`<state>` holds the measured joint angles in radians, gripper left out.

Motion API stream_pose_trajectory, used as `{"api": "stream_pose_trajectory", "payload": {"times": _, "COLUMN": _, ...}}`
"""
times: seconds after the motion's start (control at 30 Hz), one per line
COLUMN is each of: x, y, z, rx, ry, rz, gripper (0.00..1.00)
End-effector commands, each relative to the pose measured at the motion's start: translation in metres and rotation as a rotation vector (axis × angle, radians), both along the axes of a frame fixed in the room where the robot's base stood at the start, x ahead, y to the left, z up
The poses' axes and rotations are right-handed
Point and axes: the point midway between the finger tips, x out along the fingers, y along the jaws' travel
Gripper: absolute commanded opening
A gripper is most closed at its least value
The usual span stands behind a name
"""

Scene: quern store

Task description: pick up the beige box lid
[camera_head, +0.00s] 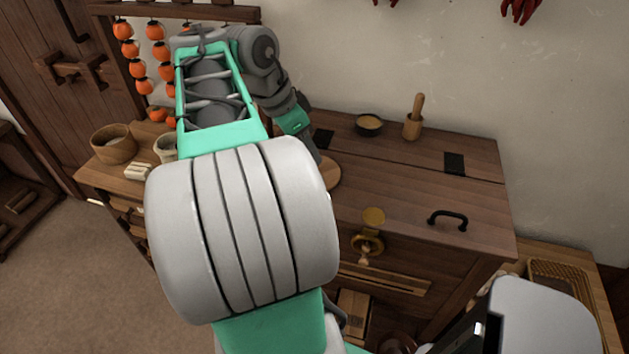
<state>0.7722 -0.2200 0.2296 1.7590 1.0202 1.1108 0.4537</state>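I cannot make out a beige box lid for certain. A small pale beige piece (138,172) lies on the left bench beside a wooden bowl; it is too small to tell whether it is a lid. My arm rises through the middle of the view, bends at the top and comes down behind its own large grey link. My gripper is hidden there, so its fingers and anything in them do not show. A round wooden board (331,174) shows partly beside that link.
The wooden bowl (114,144) and a pale cup (166,148) stand on the left bench. A wicker basket (561,277) is at right.

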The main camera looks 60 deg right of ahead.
Motion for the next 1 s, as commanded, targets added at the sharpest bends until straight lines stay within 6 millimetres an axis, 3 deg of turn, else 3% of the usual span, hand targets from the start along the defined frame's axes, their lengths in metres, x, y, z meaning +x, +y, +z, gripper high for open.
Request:
{"api": "stream_pose_trajectory", "payload": {"times": 0.23, "x": -0.008, "y": -0.012, "z": -0.04, "rx": 0.0, "ry": 0.002, "rz": 0.002, "gripper": 0.45}}
{"api": "stream_pose_trajectory", "payload": {"times": 0.5, "x": -0.008, "y": -0.014, "z": -0.044, "rx": -0.001, "ry": 0.0, "rz": 0.006, "gripper": 0.45}}
{"api": "stream_pose_trajectory", "payload": {"times": 1.0, "x": -0.008, "y": -0.014, "z": -0.044, "rx": -0.001, "ry": 0.0, "rz": 0.007, "gripper": 0.04}}
